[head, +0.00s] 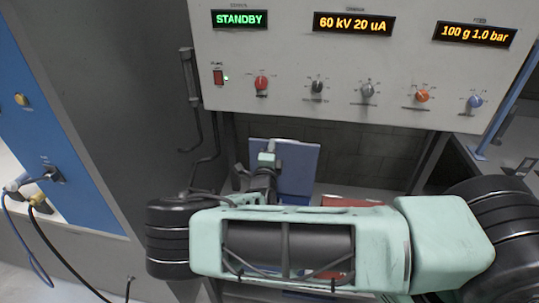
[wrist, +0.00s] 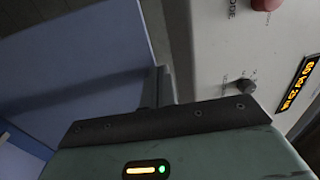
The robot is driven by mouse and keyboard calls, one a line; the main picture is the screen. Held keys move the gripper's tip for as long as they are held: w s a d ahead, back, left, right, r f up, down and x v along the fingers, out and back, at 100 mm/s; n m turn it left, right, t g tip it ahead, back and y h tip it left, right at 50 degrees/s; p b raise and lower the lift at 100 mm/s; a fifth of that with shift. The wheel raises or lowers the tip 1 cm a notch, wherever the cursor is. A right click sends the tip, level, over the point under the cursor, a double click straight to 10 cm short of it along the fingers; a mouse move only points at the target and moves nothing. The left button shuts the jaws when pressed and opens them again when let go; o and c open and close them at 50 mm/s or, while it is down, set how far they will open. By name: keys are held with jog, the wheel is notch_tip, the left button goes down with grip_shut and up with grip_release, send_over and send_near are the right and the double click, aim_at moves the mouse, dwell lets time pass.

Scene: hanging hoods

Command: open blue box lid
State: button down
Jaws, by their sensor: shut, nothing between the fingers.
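A blue panel, which looks like the box lid (head: 299,168), stands raised and steeply tilted below the control panel in the head view. A large blue surface, apparently the same lid (wrist: 75,60), fills the left of the wrist view. My gripper (head: 273,147) is in front of the lid's left part in the head view. Its shut fingers (wrist: 160,87) show in the wrist view beside the lid's right edge, with nothing between them. I cannot tell whether they touch the lid.
A control panel (head: 300,60) with knobs and lit displays overhangs the work space. A dark grey cabinet wall (head: 110,100) stands at the left, with hanging black cables (head: 205,160) near it. A red object (head: 350,202) is partly hidden behind my arm.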

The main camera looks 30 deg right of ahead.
jog(key=shift+x, duration=0.95)
